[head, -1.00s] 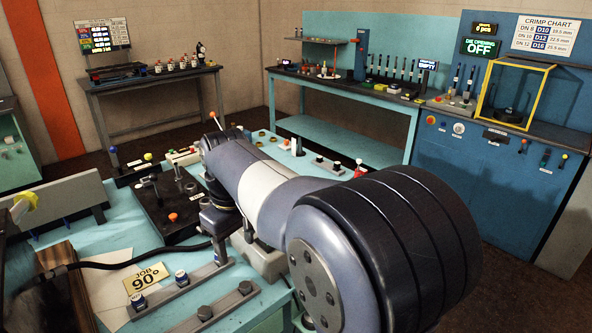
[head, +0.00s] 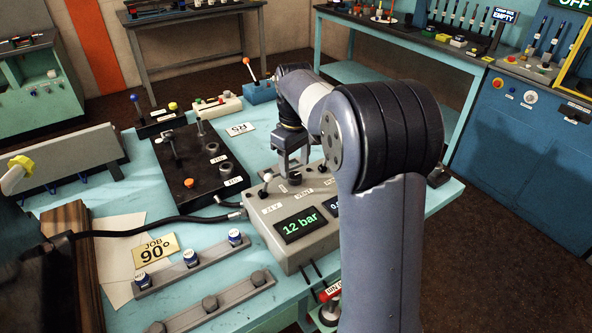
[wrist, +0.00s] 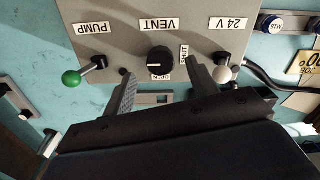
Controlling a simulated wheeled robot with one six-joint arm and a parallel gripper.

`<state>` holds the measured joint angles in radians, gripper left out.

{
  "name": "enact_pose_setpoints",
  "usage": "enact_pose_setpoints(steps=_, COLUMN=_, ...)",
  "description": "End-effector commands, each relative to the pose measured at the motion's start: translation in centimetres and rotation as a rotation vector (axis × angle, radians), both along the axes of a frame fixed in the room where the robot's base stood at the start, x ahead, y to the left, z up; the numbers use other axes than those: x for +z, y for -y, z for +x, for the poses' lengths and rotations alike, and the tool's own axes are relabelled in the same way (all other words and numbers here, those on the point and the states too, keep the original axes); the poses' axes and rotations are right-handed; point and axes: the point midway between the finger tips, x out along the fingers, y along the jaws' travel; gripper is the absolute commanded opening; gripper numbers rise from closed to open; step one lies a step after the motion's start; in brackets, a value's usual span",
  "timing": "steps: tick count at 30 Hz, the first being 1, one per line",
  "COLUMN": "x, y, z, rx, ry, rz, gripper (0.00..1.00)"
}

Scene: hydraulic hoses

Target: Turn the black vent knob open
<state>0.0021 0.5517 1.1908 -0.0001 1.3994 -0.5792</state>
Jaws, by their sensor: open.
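The black vent knob (wrist: 160,60) is round with a pale pointer line lying roughly level in the wrist view. It sits on the grey panel (wrist: 125,20) below the VENT label (wrist: 159,25), with SHUT printed to its right and OPEN below it. My gripper (wrist: 162,78) is open, with one finger to the lower left of the knob and the other to its lower right. Nothing is between the fingers that I can see gripped.
A green-tipped PUMP lever (wrist: 84,72) stands left of the knob, and a white-tipped 24 V lever (wrist: 222,73) stands right, close to a finger. The box's display (head: 300,226) reads 12 bar. A black hose (head: 150,227) runs to the box.

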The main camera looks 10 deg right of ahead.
Motion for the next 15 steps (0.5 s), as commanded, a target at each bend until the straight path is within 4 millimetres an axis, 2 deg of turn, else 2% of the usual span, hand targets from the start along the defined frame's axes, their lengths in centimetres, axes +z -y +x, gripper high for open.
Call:
enact_pose_setpoints(steps=3, x=-1.8, y=0.0, z=-0.1, rx=0.000, ry=-0.004, rz=0.000, gripper=0.55)
enact_pose_setpoints(steps=6, x=-2.6, y=0.0, z=0.0, rx=-0.001, ry=-0.002, rz=0.000, gripper=0.55)
enact_pose_setpoints(steps=15, x=-3.2, y=0.0, z=0.0, rx=-0.001, ry=0.001, rz=0.001, gripper=0.55)
